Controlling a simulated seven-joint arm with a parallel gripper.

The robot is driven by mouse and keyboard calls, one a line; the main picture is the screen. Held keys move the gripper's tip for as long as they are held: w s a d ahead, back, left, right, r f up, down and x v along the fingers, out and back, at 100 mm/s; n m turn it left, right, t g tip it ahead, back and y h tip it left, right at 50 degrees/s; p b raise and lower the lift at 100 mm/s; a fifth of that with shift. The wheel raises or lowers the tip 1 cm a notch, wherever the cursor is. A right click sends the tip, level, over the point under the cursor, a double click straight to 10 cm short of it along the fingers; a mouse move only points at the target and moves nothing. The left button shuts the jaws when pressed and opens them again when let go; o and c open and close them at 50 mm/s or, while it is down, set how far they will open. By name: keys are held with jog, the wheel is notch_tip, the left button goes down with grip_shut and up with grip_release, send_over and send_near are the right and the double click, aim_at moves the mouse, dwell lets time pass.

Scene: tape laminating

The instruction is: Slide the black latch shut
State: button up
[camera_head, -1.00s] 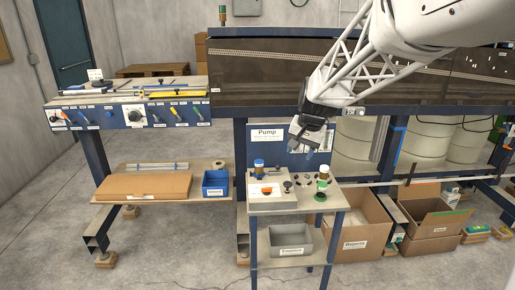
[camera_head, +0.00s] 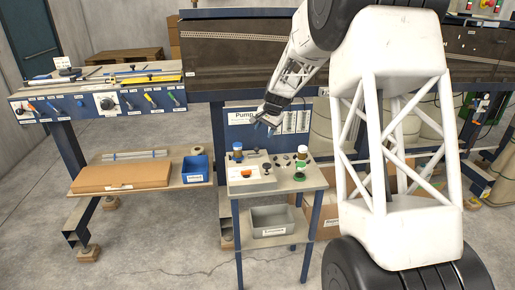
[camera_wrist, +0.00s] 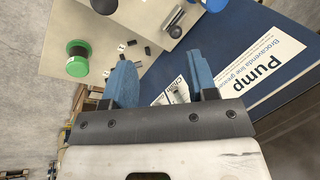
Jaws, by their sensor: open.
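My gripper (camera_head: 267,120) is above the back of the small pump table (camera_head: 243,186), in front of the blue Pump panel (camera_head: 241,130). In the wrist view its two blue fingers (camera_wrist: 162,82) are apart, with nothing held between them. A white label (camera_wrist: 174,93) with small print and a dark part shows between the fingers, partly hidden. Several small black parts (camera_wrist: 136,49) lie on the table top, and a black cylindrical knob (camera_wrist: 178,17) stands there. I cannot tell which black part is the latch.
The table top also holds a green-flanged spool (camera_head: 299,174), a blue-capped container (camera_head: 237,150) and an orange item (camera_head: 246,171). A grey bin (camera_head: 272,222) sits on the shelf below. A blue bin (camera_head: 196,169) and flat cardboard (camera_head: 122,176) are at the left.

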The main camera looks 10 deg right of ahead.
jog(key=w+f+m, duration=0.1)
jog(key=w+f, duration=0.6)
jog(key=w, duration=0.1)
jog(key=shift+d, duration=0.25)
jog(key=shift+x, duration=3.85)
jog(key=shift+a, duration=0.15)
